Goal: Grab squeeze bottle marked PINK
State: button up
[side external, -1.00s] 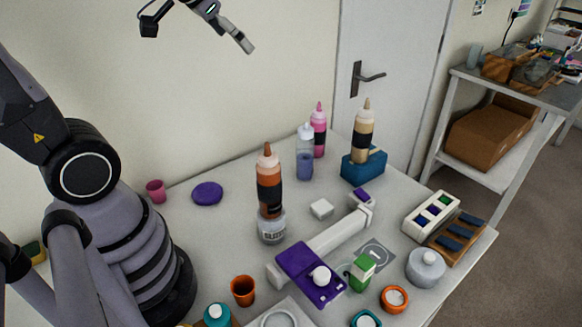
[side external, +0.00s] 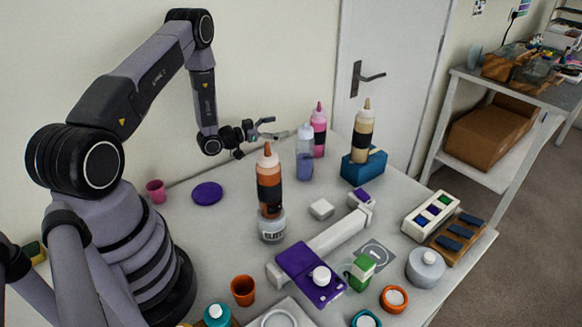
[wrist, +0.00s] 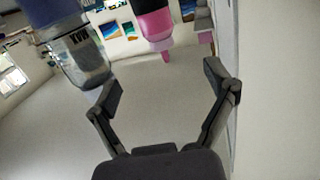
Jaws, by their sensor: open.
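The pink squeeze bottle (side external: 319,130) stands upright at the back of the table near the wall, with a dark band round its middle. In the wrist view the pink bottle (wrist: 154,24) appears upside down, ahead of the open fingers and above the gap between them. My gripper (side external: 272,128) is low and level near the wall, to the left of the pink bottle and apart from it. It also shows in the wrist view (wrist: 165,82), open and empty.
A clear bottle with bluish liquid (side external: 305,158) stands just in front of the pink one, close to my gripper. A tan bottle (side external: 363,135) sits in a blue holder (side external: 362,168) to the right. An orange bottle (side external: 269,180) stands on a jar nearer the front.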

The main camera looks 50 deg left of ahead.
aim_at(319, 117)
jog(key=w+d, duration=0.1)
jog(key=w, duration=0.7)
jog(key=w+d, duration=0.1)
jog(key=w, duration=0.3)
jog(key=shift+w+d+f, duration=0.25)
jog(key=shift+w+d, duration=0.1)
jog(key=shift+w, duration=0.05)
jog(key=c, duration=1.3)
